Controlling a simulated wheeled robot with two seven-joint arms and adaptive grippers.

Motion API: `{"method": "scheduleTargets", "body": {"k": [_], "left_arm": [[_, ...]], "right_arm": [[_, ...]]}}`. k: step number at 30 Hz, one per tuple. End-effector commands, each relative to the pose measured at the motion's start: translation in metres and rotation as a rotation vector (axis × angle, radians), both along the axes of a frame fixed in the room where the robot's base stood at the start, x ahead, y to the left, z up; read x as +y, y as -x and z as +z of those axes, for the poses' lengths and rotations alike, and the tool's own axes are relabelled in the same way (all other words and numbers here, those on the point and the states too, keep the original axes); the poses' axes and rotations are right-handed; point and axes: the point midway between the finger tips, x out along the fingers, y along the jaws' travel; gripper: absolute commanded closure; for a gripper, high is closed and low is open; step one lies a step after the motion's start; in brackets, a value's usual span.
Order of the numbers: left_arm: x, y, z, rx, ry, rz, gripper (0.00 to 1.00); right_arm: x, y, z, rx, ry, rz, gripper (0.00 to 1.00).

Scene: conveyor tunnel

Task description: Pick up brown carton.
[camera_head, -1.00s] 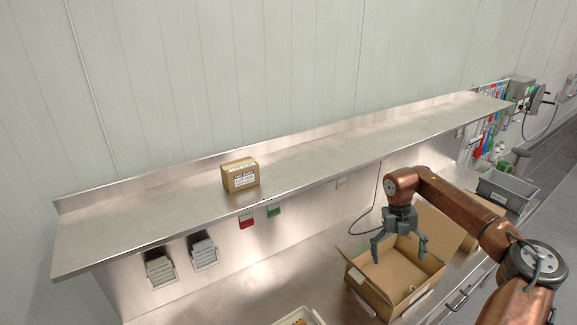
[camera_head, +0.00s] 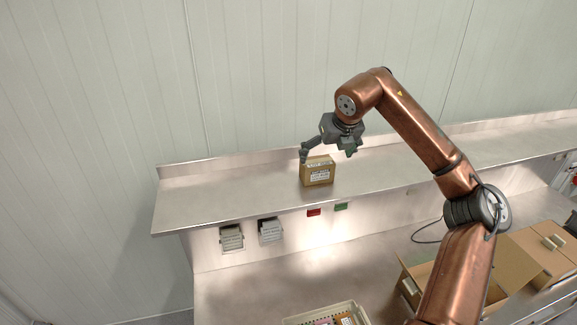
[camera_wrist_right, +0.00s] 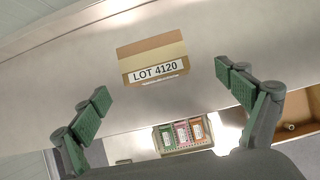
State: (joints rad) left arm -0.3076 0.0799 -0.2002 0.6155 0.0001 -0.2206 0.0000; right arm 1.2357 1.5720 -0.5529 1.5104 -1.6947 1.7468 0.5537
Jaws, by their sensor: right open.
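The small brown carton (camera_head: 317,176) with a white label stands on the metal shelf (camera_head: 225,193). In the right wrist view the carton (camera_wrist_right: 152,60) shows its taped top and a label reading LOT 4120. My right gripper (camera_head: 329,154) is open and empty, just above the carton in the head view. Its green-padded fingers (camera_wrist_right: 164,87) are spread wide in the wrist view, with the carton ahead of and between them. Whether a finger touches the carton cannot be told. My left gripper is not in view.
A wall rises behind the shelf. Below are a red tag (camera_head: 314,212), a green tag (camera_head: 341,207) and two grey holders (camera_head: 231,238). A tray (camera_head: 355,309) of small packs and an open cardboard box (camera_head: 510,262) sit on the lower bench. The shelf beside the carton is clear.

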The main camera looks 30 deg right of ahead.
Motion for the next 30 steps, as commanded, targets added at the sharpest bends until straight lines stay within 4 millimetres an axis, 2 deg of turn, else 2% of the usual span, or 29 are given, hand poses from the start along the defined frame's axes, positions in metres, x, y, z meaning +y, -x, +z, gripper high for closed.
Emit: {"method": "scheduleTargets", "body": {"k": [5,10,15,21,28,30], "left_arm": [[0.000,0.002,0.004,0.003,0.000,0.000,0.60],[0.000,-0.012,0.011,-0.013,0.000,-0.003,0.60],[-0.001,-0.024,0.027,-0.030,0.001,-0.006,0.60],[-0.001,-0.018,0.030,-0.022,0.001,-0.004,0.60],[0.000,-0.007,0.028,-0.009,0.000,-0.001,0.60],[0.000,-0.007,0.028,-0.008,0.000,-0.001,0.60]], "right_arm": [[0.000,-0.007,-0.013,0.006,0.011,0.018,0.07],[-0.001,-0.017,-0.027,0.006,0.010,0.021,0.07],[-0.005,-0.032,-0.045,0.007,0.009,0.021,0.07],[-0.008,-0.041,-0.063,0.004,0.010,0.020,0.07],[-0.008,-0.042,-0.065,0.003,0.009,0.021,0.07],[-0.008,-0.042,-0.065,0.003,0.009,0.021,0.12]]}}
